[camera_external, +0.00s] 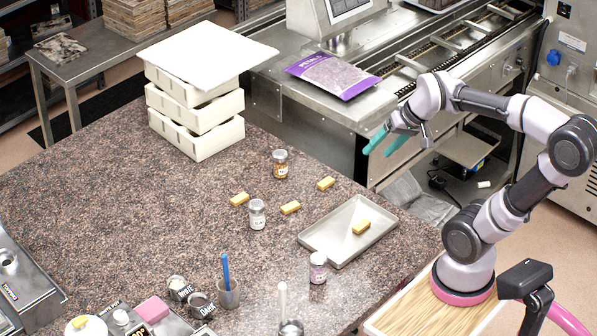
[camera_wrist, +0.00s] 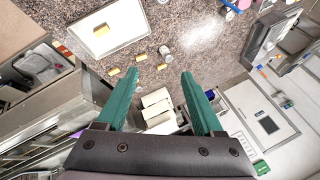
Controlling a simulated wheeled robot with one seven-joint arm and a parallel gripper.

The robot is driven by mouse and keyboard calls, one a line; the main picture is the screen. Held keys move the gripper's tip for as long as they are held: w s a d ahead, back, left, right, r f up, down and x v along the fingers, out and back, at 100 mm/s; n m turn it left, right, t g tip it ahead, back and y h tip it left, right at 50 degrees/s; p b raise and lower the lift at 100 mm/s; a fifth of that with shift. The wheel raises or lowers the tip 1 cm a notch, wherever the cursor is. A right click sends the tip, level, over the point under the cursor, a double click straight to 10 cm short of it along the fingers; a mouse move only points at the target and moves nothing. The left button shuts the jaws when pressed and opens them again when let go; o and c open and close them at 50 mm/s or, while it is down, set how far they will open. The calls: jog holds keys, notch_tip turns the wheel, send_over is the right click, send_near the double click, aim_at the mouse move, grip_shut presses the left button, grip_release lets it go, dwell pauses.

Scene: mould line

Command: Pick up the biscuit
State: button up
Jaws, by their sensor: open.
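Three small golden biscuits lie on the brown granite counter: one at left (camera_external: 239,199), one in the middle (camera_external: 290,208) and one at right (camera_external: 326,184). Another biscuit (camera_external: 361,227) lies in the shallow metal tray (camera_external: 318,247). In the wrist view the tray biscuit (camera_wrist: 101,30) is at upper left, and the loose ones (camera_wrist: 141,57) lie beyond my fingertips. My gripper (camera_external: 377,152), with teal fingers, is open and empty, raised beyond the counter's right edge, well apart from every biscuit. The fingers stand wide apart in the wrist view (camera_wrist: 160,74).
Glass jars stand among the biscuits: amber (camera_external: 280,164), white-filled (camera_external: 257,215) and purple-filled (camera_external: 318,268) near the tray. Stacked white moulds (camera_external: 197,130) stand at the back. A steel conveyor machine (camera_external: 440,65) with a purple bag (camera_external: 330,75) lies behind. The counter's centre left is clear.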

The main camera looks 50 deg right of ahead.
jog(key=w+f+m+g+y, duration=0.2)
jog(key=w+f+m+g, duration=0.15)
jog(key=w, duration=0.75)
jog(key=m+y, duration=0.9)
jog(key=m, duration=0.2)
send_over(293, 204)
jog(key=d, duration=0.4)
notch_tip(293, 204, down, 28)
jog(key=shift+s+f, duration=0.2)
jog(key=shift+f, duration=1.1)
jog(key=shift+s+f, duration=0.2)
jog(key=shift+f, duration=1.1)
notch_tip(293, 204, down, 3)
jog(key=shift+r, duration=0.2)
jog(key=x, duration=0.3)
jog(key=shift+d, duration=0.1)
grip_shut()
